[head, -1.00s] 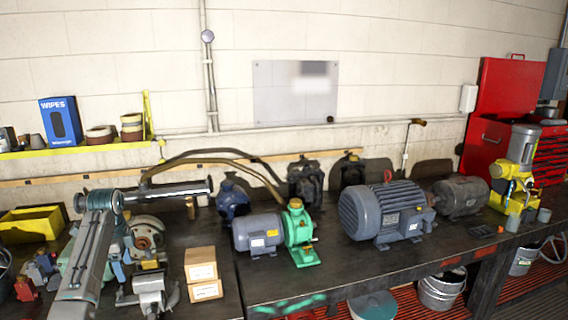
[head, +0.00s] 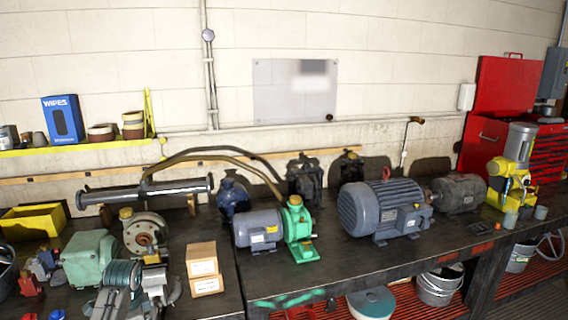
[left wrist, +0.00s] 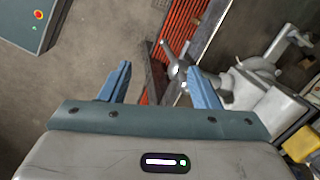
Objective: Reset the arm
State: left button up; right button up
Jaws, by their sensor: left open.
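My left arm (head: 118,290) shows low at the bottom left of the head view, in front of the bench's left end. In the left wrist view my left gripper (left wrist: 161,82) has its two blue fingers wide apart with nothing between them. Its fingertips are not clearly seen in the head view. My right gripper is in no view. A blue-grey motor with a green pump (head: 259,230) stands mid-bench. A large grey motor (head: 378,210) and a darker motor (head: 460,194) stand to its right. All are well apart from my left arm.
Two stacked cardboard boxes (head: 203,263), a grey-green housing (head: 90,258) and a yellow bin (head: 32,223) crowd the bench's left end. A yellow machine (head: 512,172) stands at the right. In the left wrist view, bare floor (left wrist: 75,75) and red slats (left wrist: 182,35) lie beyond the fingers.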

pick_arm(q)
jog(key=s+d+f+n, duration=0.35)
jog(key=s+f, duration=0.35)
jog(key=s, duration=0.3)
jog(key=s+d+r+n+t, duration=0.1)
jog(key=s+d+n, duration=0.25)
jog(key=s, duration=0.95)
jog(key=s+d+r+n+t, duration=0.25)
jog(key=s+d, duration=0.25)
jog(key=s, duration=0.9)
jog(key=a+f+n+g+b, duration=0.2)
jog(key=f+b, duration=0.6)
jog(key=f, duration=3.1)
jog(key=s+a+f+b, duration=0.1)
jog(key=s+f+b, duration=0.2)
jog(key=s+f, duration=0.6)
jog(key=s+a+f+g+b, duration=0.1)
jog(key=s+f+b, duration=0.2)
jog(key=s+f, duration=0.6)
notch_tip(320, 180, down, 8)
jog(key=shift+s, duration=0.2)
jog(key=shift+m, duration=0.25)
